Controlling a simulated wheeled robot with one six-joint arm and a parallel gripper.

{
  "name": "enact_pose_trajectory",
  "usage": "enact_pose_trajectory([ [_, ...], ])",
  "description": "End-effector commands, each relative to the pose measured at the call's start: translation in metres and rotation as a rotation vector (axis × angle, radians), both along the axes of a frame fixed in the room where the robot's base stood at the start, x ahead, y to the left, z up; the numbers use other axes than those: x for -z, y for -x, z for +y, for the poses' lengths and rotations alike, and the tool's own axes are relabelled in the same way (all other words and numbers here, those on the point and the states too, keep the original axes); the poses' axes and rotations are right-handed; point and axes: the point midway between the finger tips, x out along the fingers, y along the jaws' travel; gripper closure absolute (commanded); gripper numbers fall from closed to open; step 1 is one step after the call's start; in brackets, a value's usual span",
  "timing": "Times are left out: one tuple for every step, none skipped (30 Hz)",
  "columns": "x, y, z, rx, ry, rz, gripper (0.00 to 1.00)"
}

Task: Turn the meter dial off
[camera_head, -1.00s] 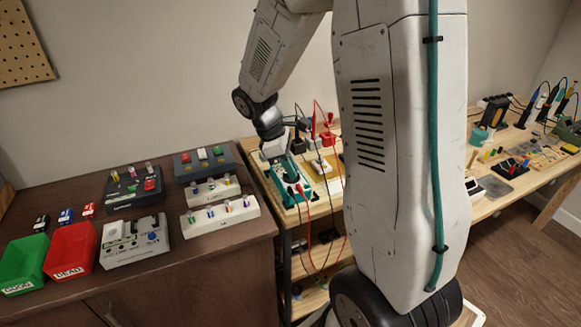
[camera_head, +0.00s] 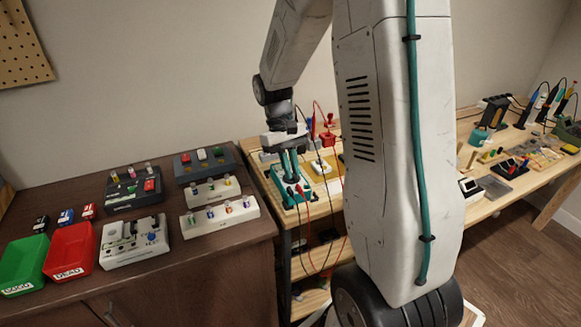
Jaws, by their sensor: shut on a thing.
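The meter (camera_head: 295,198) is a teal-edged box with a pale face. It lies at the left end of the wooden bench, with red and black leads at its near end. My gripper (camera_head: 289,178) points down over the meter, its teal fingers close together at the meter's face. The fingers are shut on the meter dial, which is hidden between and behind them. The dial's pointer position cannot be seen.
A dark cabinet (camera_head: 205,270) stands left with a green bin (camera_head: 24,262), a red bin (camera_head: 72,250) and several pedal boxes. Red and black cables hang beside the meter. A yellow-and-white item (camera_head: 321,167) lies close to its right.

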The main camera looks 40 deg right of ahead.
Motion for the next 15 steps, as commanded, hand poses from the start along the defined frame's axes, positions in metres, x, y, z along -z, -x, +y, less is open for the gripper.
enact_pose_trajectory([
  [-0.0002,-0.0002,-0.0004,0.030,-0.001,-0.001,1.00],
  [-0.0002,-0.0002,-0.0003,0.047,0.000,-0.001,1.00],
  [-0.0003,-0.0003,-0.0004,0.066,0.000,-0.001,1.00],
  [-0.0003,-0.0002,-0.0005,0.080,0.000,-0.001,1.00],
  [-0.0003,-0.0002,-0.0006,0.093,0.001,-0.001,1.00],
  [-0.0003,-0.0003,-0.0007,0.108,0.000,-0.001,1.00],
  [-0.0003,-0.0003,-0.0007,0.119,0.000,-0.001,1.00],
  [-0.0003,-0.0003,-0.0006,0.129,0.000,-0.001,1.00],
  [-0.0003,-0.0003,-0.0006,0.140,0.000,-0.001,1.00],
  [-0.0003,-0.0003,-0.0006,0.146,0.000,-0.001,1.00],
  [-0.0003,-0.0003,-0.0006,0.152,0.000,-0.002,1.00],
  [-0.0003,-0.0003,-0.0007,0.158,0.000,-0.002,1.00],
  [-0.0003,-0.0003,-0.0007,0.162,0.000,-0.001,1.00],
  [-0.0003,-0.0003,-0.0006,0.165,0.001,-0.001,1.00],
  [-0.0003,-0.0003,-0.0006,0.169,0.001,-0.001,1.00],
])
